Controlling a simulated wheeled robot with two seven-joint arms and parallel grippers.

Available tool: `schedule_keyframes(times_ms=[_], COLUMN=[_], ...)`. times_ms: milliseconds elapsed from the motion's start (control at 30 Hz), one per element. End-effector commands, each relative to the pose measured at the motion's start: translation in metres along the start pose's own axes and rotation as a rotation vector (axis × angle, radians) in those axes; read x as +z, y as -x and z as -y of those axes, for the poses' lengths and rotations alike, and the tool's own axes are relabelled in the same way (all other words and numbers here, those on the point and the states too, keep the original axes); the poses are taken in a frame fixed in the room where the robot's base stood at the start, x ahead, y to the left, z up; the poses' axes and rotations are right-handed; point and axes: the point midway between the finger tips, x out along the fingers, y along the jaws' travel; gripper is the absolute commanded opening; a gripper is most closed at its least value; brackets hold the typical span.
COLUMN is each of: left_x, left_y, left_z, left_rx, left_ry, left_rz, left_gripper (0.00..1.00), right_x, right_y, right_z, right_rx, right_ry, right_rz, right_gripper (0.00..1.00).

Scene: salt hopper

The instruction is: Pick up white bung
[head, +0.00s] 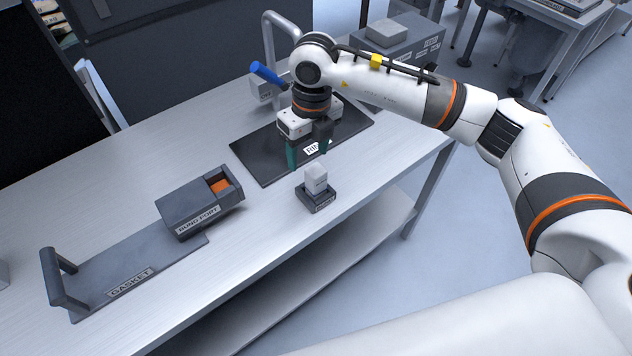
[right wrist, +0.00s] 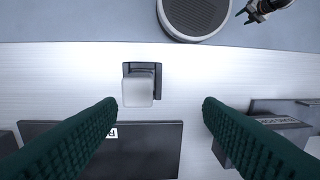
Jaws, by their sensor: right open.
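The white bung (head: 316,178), a pale rounded block, stands upright in a small dark labelled holder (head: 318,203) near the table's front edge. In the right wrist view the bung (right wrist: 138,90) and its holder (right wrist: 130,68) show ahead of the fingertips, left of the middle of the gap. My right gripper (head: 308,152) is open, its green fingers pointing down just behind the bung, apart from it. Both fingers of the right gripper (right wrist: 159,103) show in the wrist view with nothing between them.
A dark labelled mat (head: 258,152) lies behind the bung, partly hidden by my right gripper. A grey box (head: 192,205) marked BUNG PORT, with an orange-lined opening, stands to the left. A GASKET plate (head: 100,278) with a handle lies further left. The table (head: 265,230) is clear between box and holder.

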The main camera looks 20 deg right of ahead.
Motion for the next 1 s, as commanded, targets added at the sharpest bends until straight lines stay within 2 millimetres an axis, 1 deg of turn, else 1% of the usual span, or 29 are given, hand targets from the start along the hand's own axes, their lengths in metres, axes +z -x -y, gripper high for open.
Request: schedule_keyframes(times_ms=[33, 100, 167, 400, 500, 667, 767, 833, 900, 1000], left_x=[0.000, 0.001, 0.001, 0.003, 0.003, 0.003, 0.004, 0.005, 0.005, 0.005], left_y=[0.000, 0.002, 0.006, 0.021, 0.024, 0.029, 0.040, 0.046, 0.048, 0.050], left_z=[0.000, 0.000, 0.000, 0.000, 0.000, -0.001, -0.001, -0.001, -0.001, -0.001], left_rx=[0.000, 0.000, 0.000, 0.000, 0.000, 0.000, 0.000, 0.000, 0.000, 0.000], left_ry=[0.000, 0.000, 0.000, 0.000, 0.000, 0.000, 0.000, 0.000, 0.000, 0.000], left_rz=[0.000, 0.000, 0.001, 0.001, 0.001, 0.001, 0.001, 0.001, 0.001, 0.001], left_gripper=[0.57, 0.57, 0.57, 0.57, 0.57, 0.57, 0.57, 0.57, 0.57, 0.57], right_x=[0.000, 0.001, 0.002, 0.002, 0.002, 0.001, 0.000, -0.001, -0.002, -0.002], right_y=[0.004, 0.003, -0.003, -0.043, -0.056, -0.066, -0.077, -0.088, -0.100, -0.110], right_z=[-0.011, -0.018, -0.020, -0.021, -0.022, -0.024, -0.027, -0.029, -0.029, -0.030], right_rx=[0.043, 0.073, 0.079, 0.075, 0.073, 0.073, 0.074, 0.073, 0.073, 0.072], right_ry=[-0.015, -0.026, -0.029, -0.026, -0.025, -0.025, -0.026, -0.026, -0.024, -0.025], right_rz=[0.007, 0.016, 0.021, 0.020, 0.020, 0.018, 0.021, 0.022, 0.020, 0.018], right_gripper=[0.61, 0.61, 0.61, 0.61, 0.61, 0.61, 0.61, 0.61, 0.61, 0.61])
